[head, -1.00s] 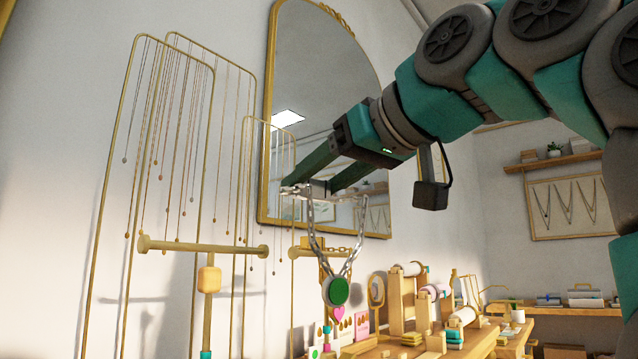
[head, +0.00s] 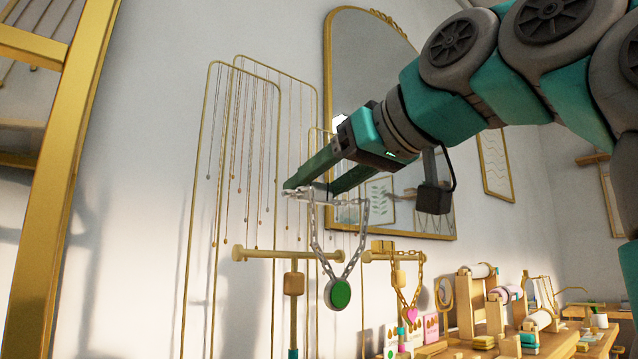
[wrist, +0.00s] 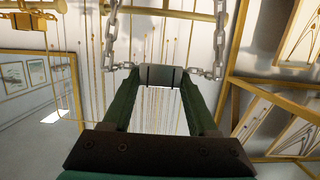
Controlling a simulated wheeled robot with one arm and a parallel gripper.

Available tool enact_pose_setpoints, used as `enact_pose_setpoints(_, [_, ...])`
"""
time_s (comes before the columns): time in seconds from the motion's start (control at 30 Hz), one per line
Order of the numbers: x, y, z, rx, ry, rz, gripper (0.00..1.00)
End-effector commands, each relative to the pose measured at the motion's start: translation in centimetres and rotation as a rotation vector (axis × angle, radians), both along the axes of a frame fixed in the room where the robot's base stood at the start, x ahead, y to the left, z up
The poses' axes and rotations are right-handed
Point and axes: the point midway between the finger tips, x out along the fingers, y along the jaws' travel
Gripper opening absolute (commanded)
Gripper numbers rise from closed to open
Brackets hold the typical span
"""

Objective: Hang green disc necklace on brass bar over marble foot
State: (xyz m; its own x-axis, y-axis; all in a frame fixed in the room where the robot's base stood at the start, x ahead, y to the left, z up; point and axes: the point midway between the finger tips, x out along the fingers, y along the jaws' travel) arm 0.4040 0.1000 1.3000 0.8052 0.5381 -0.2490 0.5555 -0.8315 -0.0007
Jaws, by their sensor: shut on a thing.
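The green disc necklace (head: 338,293) hangs from my gripper on a silver chain, its disc lowest. My gripper (head: 308,190) is shut on the top of the chain. In the wrist view, a pale clasp piece lies between the fingertips (wrist: 160,76), with chain strands (wrist: 220,35) on both sides. A brass bar (head: 265,253) on a post with an amber block is below my gripper; the chain overlaps its right half in the head view. A second brass bar (head: 380,256) to the right carries a gold chain with a pink heart (head: 412,315). No marble foot shows; the lower posts are cut off.
Tall gold wire racks (head: 205,150) with several fine necklaces stand behind the bars. A gold-framed mirror (head: 328,60) is on the wall. A gold frame post (head: 60,200) stands at left. A wooden table with several spools (head: 478,271) is at lower right.

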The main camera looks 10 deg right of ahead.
Motion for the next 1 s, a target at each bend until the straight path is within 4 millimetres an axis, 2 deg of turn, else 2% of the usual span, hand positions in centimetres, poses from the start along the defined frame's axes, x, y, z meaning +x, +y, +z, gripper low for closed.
enact_pose_setpoints(1.0, [5.0,3.3,-0.8,0.000,0.001,0.000,0.00])
